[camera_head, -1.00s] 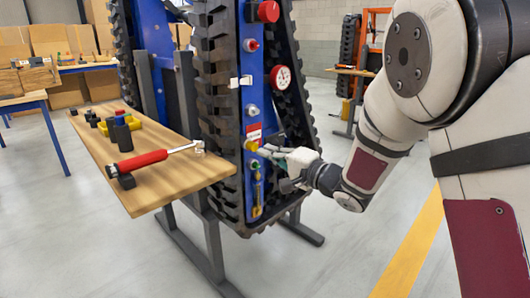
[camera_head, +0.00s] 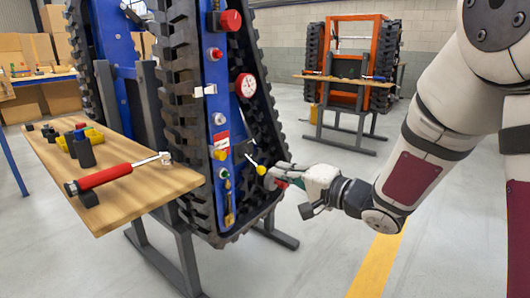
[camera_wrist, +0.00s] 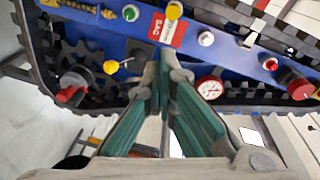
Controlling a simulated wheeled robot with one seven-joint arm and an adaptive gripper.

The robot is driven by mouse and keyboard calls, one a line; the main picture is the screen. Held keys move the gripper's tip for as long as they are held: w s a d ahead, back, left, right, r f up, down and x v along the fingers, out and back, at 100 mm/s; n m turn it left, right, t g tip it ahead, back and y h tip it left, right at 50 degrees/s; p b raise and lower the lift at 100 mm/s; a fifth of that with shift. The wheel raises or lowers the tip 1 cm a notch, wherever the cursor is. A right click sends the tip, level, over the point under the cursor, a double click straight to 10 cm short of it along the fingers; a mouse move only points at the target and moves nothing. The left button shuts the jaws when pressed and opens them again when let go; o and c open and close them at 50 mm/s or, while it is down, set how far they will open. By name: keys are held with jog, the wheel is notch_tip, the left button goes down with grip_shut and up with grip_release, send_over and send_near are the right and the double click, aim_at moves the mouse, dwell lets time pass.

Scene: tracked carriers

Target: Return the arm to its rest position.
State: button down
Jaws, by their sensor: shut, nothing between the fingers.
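My gripper (camera_head: 273,178) is in front of the lower right edge of the blue panel (camera_head: 217,115) on the tracked carrier, with my arm reaching in from the right. In the wrist view its two green fingers (camera_wrist: 165,72) come together at the tips with nothing between them. A lever with a yellow ball end (camera_head: 261,170) sits just left of the fingertips in the head view. It also shows in the wrist view (camera_wrist: 111,67), apart from the fingers. I cannot tell the exact gap between the fingertips and the panel.
The panel carries a red-and-white gauge (camera_head: 246,86) and a large red knob (camera_head: 230,20). A wooden shelf (camera_head: 150,198) holds a red-handled tool (camera_head: 104,177). An orange carrier (camera_head: 357,60) stands at the back. Open floor lies right of the near carrier.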

jog(key=d+r+h, duration=0.2)
jog(key=d+h, duration=0.6)
jog(key=d, duration=0.2)
jog(key=s+d+f+g+h, duration=0.25)
jog(key=s+d+h, duration=0.25)
jog(key=s+d, duration=0.5)
jog(key=s+a+f+n+g, duration=0.1)
jog(key=s+a+n+g, duration=0.15)
jog(key=s, duration=0.85)
jog(key=s+a+n+g, duration=0.1)
jog(key=s+g, duration=0.3)
jog(key=s, duration=0.6)
jog(key=s+a+f+n+g, duration=0.1)
jog(key=s+a+n+g, duration=0.15)
jog(key=s, duration=0.85)
notch_tip(320, 180, up, 34)
jog(key=d+t+p, duration=0.1)
jog(key=t+p, duration=0.2)
jog(key=p, duration=2.9)
jog(key=shift+d+r+y, duration=0.2)
jog(key=shift+r+y, duration=0.05)
jog(key=shift+y, duration=0.15)
jog(key=shift+w+t, duration=0.15)
jog(key=shift+t, duration=0.1)
